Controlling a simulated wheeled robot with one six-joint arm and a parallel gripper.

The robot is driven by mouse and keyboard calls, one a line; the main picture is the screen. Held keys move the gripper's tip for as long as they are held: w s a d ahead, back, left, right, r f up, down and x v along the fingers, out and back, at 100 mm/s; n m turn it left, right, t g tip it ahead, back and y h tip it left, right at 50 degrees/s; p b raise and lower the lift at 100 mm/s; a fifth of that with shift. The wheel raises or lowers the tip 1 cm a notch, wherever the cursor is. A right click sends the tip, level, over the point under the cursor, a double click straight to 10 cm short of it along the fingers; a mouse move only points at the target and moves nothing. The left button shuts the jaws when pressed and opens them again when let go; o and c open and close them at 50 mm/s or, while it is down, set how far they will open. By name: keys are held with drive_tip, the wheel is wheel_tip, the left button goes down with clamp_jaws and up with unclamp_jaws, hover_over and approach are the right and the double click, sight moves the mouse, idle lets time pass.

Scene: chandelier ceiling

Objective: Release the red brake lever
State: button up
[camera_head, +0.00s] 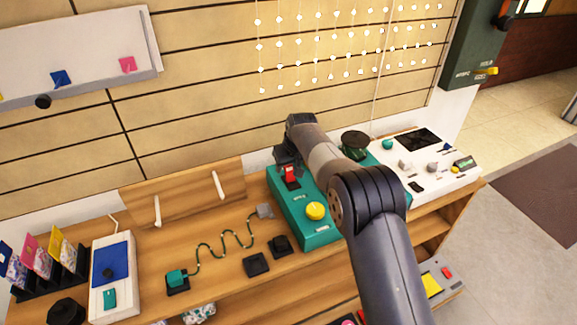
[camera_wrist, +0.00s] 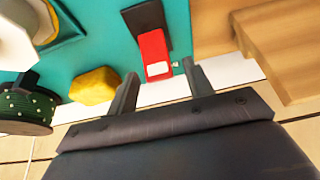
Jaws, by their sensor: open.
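The red brake lever (camera_head: 290,172) sits on a black mount at the far end of a teal control box (camera_head: 299,229). In the wrist view the red lever (camera_wrist: 154,54) stands out from its black base, just beyond the fingertips and roughly between them. My gripper (camera_head: 287,160) is above the far end of the box. Whether a finger touches the lever cannot be told. My arm hides part of the box's right side.
A yellow knob (camera_head: 316,211) is on the same box. A dark green spool (camera_head: 355,145) stands to the right, before a white panel with knobs (camera_head: 425,165). A wooden board with two white handles (camera_head: 187,190) leans at left.

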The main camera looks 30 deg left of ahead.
drive_tip(key=shift+w+a+f, duration=0.1)
drive_tip(key=shift+f, duration=0.35)
drive_tip(key=c, duration=1)
